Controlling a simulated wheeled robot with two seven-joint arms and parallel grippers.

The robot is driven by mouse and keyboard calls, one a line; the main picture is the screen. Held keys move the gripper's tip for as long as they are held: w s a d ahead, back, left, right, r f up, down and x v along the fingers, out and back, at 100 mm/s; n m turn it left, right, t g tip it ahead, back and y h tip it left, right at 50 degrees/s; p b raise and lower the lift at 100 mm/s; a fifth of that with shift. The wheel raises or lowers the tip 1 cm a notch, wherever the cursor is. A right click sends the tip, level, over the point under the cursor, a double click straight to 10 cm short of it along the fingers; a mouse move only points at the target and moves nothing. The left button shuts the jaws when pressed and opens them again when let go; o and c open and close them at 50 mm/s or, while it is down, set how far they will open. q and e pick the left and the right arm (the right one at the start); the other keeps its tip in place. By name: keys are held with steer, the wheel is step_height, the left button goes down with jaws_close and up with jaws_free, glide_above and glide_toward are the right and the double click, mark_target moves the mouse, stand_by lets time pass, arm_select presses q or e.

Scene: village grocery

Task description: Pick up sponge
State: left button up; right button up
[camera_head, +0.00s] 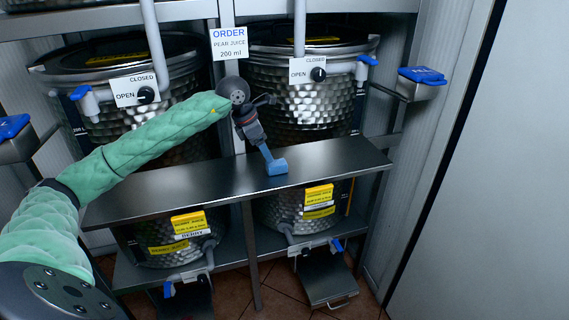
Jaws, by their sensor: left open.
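A small blue block (277,168), which looks like the sponge, sits on the metal shelf (180,190) in the middle of the head view. My left gripper (263,148) comes in from the left on a green-sleeved arm and points down at the block from just above and behind it. The gripper is open. Its fingertips overlap the block's upper end in the picture, and I cannot tell whether they touch it. My right gripper is out of view.
Large dimpled steel drums (300,95) with pipes and valves stand behind the shelf. An order sign (229,44) reads pear juice, 200 ml. Blue-topped brackets (422,77) jut out at both sides. The shelf's right half is clear.

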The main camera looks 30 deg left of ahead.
mark_target(275, 163)
arm_select(q)
steer(key=shift+s+d+f, duration=0.15)
steer(key=shift+d+f, duration=0.25)
steer(key=shift+f, duration=0.45)
steer(key=w+f, duration=0.1)
steer(key=w+d+f+p, duration=0.1)
steer(key=f, duration=0.1)
steer(key=shift+w+d+f, duration=0.15)
steer(key=shift+w+f, duration=0.05)
steer(key=shift+f, duration=0.05)
steer(key=shift+w+d+f, duration=0.1)
steer(key=shift+f, duration=0.5)
steer(key=shift+w, duration=0.1)
steer(key=shift+c, duration=0.3)
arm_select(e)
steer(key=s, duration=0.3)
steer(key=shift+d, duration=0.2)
arm_select(q)
steer(key=c, duration=0.7)
steer(key=shift+c, duration=1.4)
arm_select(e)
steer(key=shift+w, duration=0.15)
